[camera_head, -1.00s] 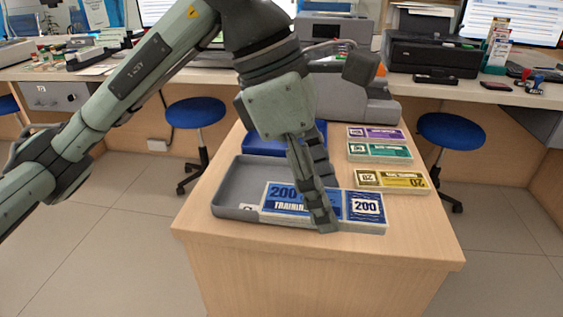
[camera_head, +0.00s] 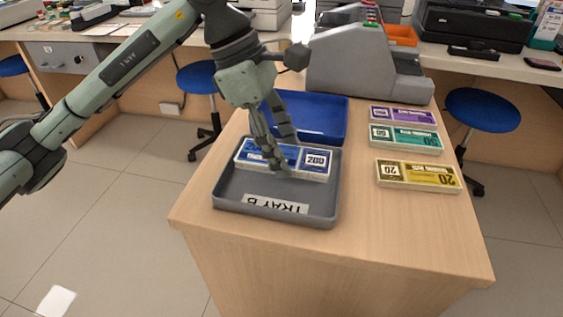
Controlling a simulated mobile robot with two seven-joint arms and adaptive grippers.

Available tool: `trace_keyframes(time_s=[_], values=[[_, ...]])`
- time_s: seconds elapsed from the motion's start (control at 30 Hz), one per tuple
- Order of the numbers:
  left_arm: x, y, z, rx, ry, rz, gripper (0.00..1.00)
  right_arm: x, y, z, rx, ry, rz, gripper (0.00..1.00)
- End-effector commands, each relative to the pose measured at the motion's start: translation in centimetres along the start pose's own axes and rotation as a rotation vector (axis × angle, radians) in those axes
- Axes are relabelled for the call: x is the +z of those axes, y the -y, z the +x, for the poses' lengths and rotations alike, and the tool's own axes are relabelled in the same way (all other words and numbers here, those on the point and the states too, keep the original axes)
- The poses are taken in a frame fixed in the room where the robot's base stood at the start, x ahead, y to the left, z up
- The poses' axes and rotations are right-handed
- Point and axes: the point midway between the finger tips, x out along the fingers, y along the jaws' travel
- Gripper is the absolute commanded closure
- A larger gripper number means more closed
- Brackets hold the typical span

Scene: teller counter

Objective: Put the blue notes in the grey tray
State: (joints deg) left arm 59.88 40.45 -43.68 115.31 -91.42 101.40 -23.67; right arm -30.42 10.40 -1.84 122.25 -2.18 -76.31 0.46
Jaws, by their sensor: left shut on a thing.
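The blue notes (camera_head: 314,164), a flat bundle marked 200, are in the back part of the grey tray (camera_head: 236,190), within its walls. I cannot tell whether the bundle rests on the tray floor. My left gripper (camera_head: 279,163) reaches down over the bundle and is shut on it, its fingers hiding the middle. The grey tray lies near the left front of the counter, with a white TRAY B label (camera_head: 275,204) at its front. My right gripper is not in view.
A blue tray (camera_head: 325,119) sits just behind the grey one. Purple (camera_head: 403,116), green (camera_head: 405,139) and yellow (camera_head: 418,174) note bundles lie in a column on the right. A grey machine (camera_head: 360,65) stands behind. The counter's front right is clear.

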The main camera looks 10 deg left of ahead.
Motion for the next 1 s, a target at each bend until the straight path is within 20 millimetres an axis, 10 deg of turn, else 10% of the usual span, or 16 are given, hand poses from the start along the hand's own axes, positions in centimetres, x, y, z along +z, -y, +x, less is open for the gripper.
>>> trace_keyframes(time_s=[0.9, 0.93, 1.0], values=[[-2.2, -0.3, 4.1, 0.001, 0.0, 0.002, 0.82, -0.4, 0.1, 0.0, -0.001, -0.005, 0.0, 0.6], [-2.1, -0.3, 4.1, 0.0, 0.0, 0.002, 0.46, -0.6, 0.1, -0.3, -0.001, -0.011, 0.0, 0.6], [-2.1, -0.3, 4.0, 0.0, 0.0, 0.002, 0.37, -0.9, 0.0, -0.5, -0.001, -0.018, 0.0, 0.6]])
